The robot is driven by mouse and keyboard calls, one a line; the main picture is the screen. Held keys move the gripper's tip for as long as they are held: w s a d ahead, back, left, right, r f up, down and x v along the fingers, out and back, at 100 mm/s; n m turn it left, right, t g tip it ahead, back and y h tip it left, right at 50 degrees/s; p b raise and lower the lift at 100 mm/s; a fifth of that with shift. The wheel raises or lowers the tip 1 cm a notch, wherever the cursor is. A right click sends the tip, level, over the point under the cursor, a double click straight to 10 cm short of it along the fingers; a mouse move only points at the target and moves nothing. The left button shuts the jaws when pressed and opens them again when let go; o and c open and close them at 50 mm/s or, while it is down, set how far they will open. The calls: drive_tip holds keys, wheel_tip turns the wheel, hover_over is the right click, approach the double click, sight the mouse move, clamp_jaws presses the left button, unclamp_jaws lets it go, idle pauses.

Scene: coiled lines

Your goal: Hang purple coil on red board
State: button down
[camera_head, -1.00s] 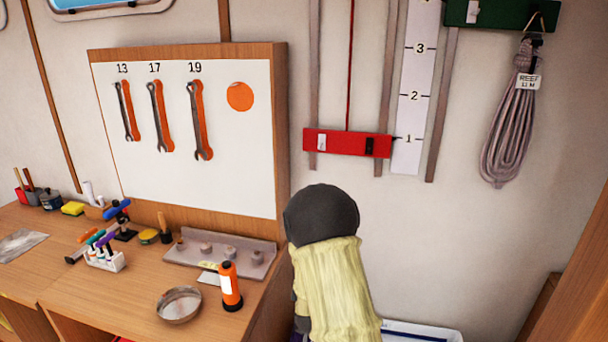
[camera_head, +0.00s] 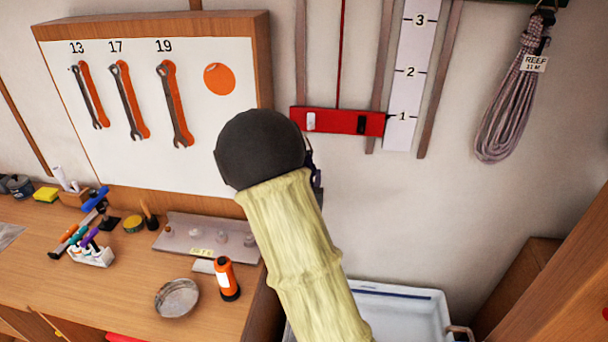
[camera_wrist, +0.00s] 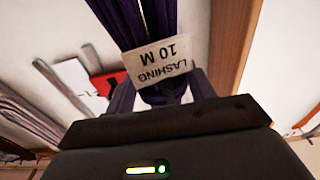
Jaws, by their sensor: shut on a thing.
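The purple coil (camera_wrist: 120,22) shows at the top of the wrist view, with a white tag (camera_wrist: 158,62) reading "LASHING 10 M". My gripper (camera_wrist: 160,98) is shut on the purple coil close below the tag. In the head view my arm hides most of the gripper and the coil; only a small dark piece shows at its right. The red board (camera_head: 338,121) is on the wall, right of and above my forearm's end. It bears a white hook (camera_head: 311,121) and a black hook (camera_head: 361,122). Part of the board also shows in the wrist view (camera_wrist: 107,83).
A grey coil (camera_head: 512,100) tagged "REEF" hangs at the upper right. A white number scale (camera_head: 409,75) stands beside the red board. A wrench board (camera_head: 150,100) is at left above a cluttered bench (camera_head: 100,290). A white bin (camera_head: 400,310) is below.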

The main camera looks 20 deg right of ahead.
drive_tip(key=shift+a+r, duration=0.1)
drive_tip(key=w+d+f, duration=0.2)
drive_tip(key=w+d, duration=0.3)
drive_tip(key=w, duration=0.3)
drive_tip(key=shift+d, duration=0.15)
idle(1.4)
drive_tip(key=shift+w, duration=0.1)
idle(0.4)
drive_tip(key=shift+c, duration=2.3)
unclamp_jaws()
drive_tip(key=shift+f, duration=0.15)
